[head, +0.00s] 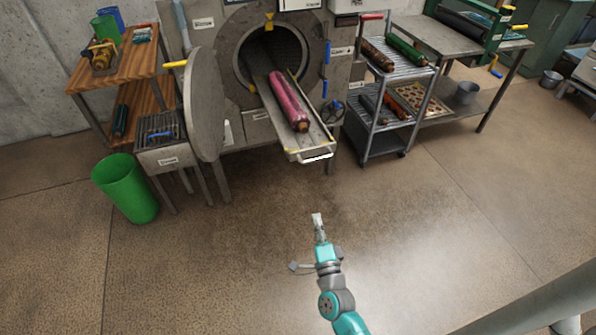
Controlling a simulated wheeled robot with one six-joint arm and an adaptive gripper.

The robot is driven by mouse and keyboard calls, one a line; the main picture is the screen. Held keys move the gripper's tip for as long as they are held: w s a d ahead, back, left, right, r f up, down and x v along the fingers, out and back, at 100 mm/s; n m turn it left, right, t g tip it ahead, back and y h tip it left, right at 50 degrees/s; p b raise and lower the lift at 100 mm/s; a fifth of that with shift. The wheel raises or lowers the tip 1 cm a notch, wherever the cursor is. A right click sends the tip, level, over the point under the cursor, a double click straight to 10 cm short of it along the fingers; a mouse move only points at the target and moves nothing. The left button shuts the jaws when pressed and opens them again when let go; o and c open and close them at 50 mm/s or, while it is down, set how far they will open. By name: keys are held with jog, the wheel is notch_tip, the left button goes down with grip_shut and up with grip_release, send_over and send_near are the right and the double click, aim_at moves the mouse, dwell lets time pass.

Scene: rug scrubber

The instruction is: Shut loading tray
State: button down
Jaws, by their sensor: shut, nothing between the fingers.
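The loading tray (313,139) is a long metal trough. It sticks out of the round opening of the grey machine (228,42) toward me. A pink rolled rug (287,98) lies in it, its inner end near the opening. A white handle bar (318,156) is at the tray's front end. The machine's round door (205,105) stands swung open on the left. My gripper (317,217) is shut and empty, over the floor in front of the tray, apart from the handle in the picture.
A wheeled rack (396,75) with rolled rugs stands close to the tray's right. A wooden shelf (135,60) is far left. The floor in front is clear.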

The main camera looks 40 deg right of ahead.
jog(key=w+d+r+m, duration=0.1)
jog(key=w+d, duration=0.2)
jog(key=w, duration=0.4)
jog(key=w+d+r+h, duration=0.1)
jog(key=w+d, duration=0.3)
jog(key=w, duration=0.4)
jog(key=shift+w+d+r+m, duration=0.2)
jog(key=shift+w+r+m, duration=0.1)
jog(key=shift+r+m, duration=0.15)
jog(key=shift+w, duration=0.1)
